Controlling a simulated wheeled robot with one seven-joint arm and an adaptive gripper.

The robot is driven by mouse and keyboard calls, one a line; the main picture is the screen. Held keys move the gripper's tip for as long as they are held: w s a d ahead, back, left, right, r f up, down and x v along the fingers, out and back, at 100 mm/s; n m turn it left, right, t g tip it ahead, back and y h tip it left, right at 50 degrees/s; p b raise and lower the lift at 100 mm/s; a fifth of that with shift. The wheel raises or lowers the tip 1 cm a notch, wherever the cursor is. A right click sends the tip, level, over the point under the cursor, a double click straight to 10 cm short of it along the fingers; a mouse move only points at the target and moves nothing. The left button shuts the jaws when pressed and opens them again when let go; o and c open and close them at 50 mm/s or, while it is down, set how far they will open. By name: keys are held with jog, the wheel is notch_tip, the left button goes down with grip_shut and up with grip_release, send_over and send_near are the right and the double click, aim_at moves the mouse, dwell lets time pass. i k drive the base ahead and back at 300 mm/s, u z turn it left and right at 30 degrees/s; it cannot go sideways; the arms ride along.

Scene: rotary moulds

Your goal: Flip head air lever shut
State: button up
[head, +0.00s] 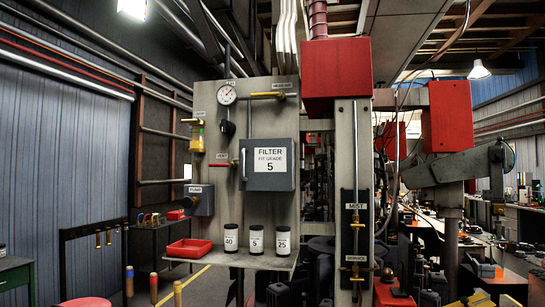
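A grey panel (207,106) stands left of centre in the head view. Near its top right is a small label (287,85) that appears to read "HEAD AIR", though the print is tiny. Just below it a lever with a yellow handle (265,94) lies level, pointing left along a thin horizontal pipe. Its pivot is at the handle's right end. My gripper does not show in this view, so nothing is seen touching the lever.
A pressure gauge (227,95) is left of the lever. A red-handled lever (219,165) sits lower, beside the grey filter box (271,181). A shelf (232,259) below carries several jars and a red tray (188,248). A red housing (337,75) juts out at right.

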aim_at(278, 93)
jog(key=u, duration=2.75)
jog(key=k, duration=0.75)
jog(key=z, duration=1.6)
